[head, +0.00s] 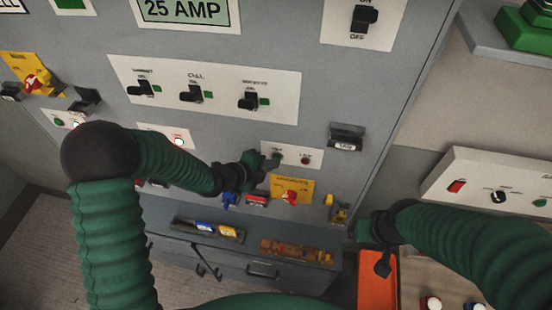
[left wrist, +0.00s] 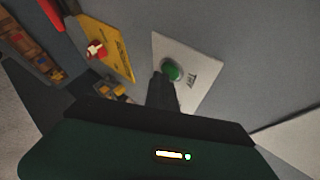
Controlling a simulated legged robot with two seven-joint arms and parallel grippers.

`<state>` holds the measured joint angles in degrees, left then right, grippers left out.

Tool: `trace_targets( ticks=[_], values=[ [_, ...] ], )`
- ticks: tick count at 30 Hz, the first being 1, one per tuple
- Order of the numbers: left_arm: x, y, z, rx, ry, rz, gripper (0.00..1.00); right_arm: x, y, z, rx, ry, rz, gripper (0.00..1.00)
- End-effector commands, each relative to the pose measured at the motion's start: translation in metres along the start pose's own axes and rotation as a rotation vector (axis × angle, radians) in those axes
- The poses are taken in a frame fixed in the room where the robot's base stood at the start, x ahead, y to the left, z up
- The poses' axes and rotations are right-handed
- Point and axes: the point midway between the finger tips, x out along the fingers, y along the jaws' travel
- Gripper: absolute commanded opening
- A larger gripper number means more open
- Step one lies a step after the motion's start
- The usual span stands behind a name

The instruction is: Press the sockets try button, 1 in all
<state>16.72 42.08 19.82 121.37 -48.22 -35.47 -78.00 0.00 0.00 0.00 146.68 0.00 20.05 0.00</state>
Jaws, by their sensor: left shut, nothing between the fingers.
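A small white plate (head: 303,150) on the grey panel carries a green button (head: 277,158) and a red one (head: 305,160). In the left wrist view the green button (left wrist: 172,70) has the label TRY beside it. My left gripper (head: 266,164) is shut and empty, its tips right at the green button in the head view. In the left wrist view the dark fingers (left wrist: 161,92) lie just beside and below the button; I cannot tell whether they touch it. My right gripper (head: 372,243) is low at the right, over an orange tray; its jaws are unclear.
A yellow plate with a red rotary switch (head: 291,196) sits just below the white plate. A switch row (head: 215,88) is above and a black labelled holder (head: 347,137) to the right. A ledge with fuses (head: 297,252) juts out below. The orange tray (head: 377,285) is at the lower right.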

Motion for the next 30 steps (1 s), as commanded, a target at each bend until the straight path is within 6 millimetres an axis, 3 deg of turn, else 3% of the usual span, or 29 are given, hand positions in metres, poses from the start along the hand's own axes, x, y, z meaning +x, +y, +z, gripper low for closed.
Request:
trace_targets(
  ticks=[30],
  values=[
    [-0.018, 0.015, -0.014, -0.001, 0.0, 0.0, 0.0, 0.012, 0.0, 0.003, 0.0, 0.0, 0.0, 0.85]
  ],
)
